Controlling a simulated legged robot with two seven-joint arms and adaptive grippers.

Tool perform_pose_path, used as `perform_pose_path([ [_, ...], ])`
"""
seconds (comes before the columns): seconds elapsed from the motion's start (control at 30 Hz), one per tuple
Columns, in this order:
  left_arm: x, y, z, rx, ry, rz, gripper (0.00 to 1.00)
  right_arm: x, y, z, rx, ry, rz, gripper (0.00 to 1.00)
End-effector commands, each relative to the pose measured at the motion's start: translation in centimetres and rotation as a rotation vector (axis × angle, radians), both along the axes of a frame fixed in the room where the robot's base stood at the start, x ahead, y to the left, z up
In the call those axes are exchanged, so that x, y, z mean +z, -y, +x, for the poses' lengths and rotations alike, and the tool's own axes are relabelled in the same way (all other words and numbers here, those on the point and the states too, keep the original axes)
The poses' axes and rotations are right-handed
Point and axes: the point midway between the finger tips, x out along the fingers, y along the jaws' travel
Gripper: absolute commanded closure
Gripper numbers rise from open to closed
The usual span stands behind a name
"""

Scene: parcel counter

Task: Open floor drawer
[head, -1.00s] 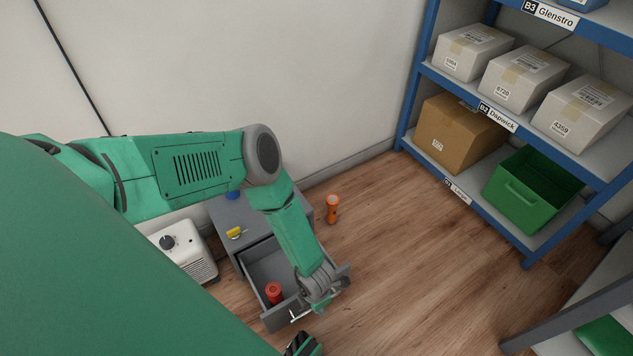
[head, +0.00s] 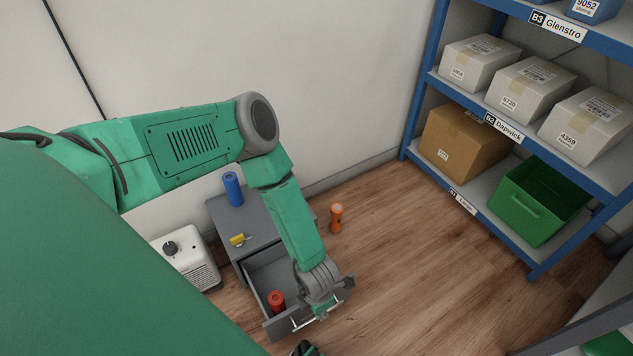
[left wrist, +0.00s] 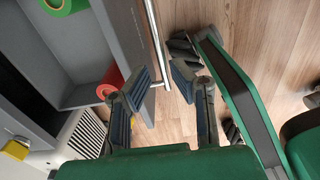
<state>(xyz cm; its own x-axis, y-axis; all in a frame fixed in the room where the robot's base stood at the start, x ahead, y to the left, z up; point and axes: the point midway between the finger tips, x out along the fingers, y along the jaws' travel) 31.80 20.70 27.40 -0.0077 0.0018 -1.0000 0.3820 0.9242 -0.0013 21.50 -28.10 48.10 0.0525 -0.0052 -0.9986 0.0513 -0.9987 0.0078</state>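The grey floor drawer (head: 262,312) stands pulled out from the low grey cabinet (head: 222,215). A red cylinder (head: 277,300) lies inside it; the left wrist view also shows a green roll (left wrist: 66,5) in the drawer. My left gripper (head: 320,312) is at the drawer front, by its metal bar handle (head: 298,324). In the left wrist view the two fingertips (left wrist: 162,80) are apart, with the end of the bar handle (left wrist: 156,35) at the gap between them. I cannot tell whether they touch it.
A blue cylinder (head: 232,189) and a yellow item (head: 237,240) are on the cabinet. A white box with a knob (head: 185,258) stands left of it. An orange flashlight (head: 336,217) stands on the floor to its right. A blue shelf (head: 411,105) stands right; the middle floor is clear.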

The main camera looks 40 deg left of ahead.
Motion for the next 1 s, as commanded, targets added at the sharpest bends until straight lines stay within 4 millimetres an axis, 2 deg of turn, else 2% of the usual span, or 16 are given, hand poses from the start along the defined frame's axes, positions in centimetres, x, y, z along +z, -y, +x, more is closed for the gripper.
perform_pose_path([
  [0.1, 2.4, 0.0, 0.0, 0.001, 0.000, -0.001, 0.80, 0.0, 0.0, 0.0, 0.000, 0.000, 0.000, 0.52],
  [0.3, 4.4, -0.1, -0.1, 0.001, -0.003, 0.000, 0.80, 0.0, 0.0, 0.0, 0.000, 0.000, 0.000, 0.52],
  [0.9, 4.8, 0.0, -0.1, -0.002, -0.003, 0.001, 0.80, 0.0, 0.0, 0.2, 0.000, -0.002, 0.000, 0.52],
  [1.0, 5.7, 0.2, -0.4, -0.092, 0.006, 0.000, 0.80, 0.5, 0.0, 0.1, 0.000, -0.002, 0.000, 0.52],
])
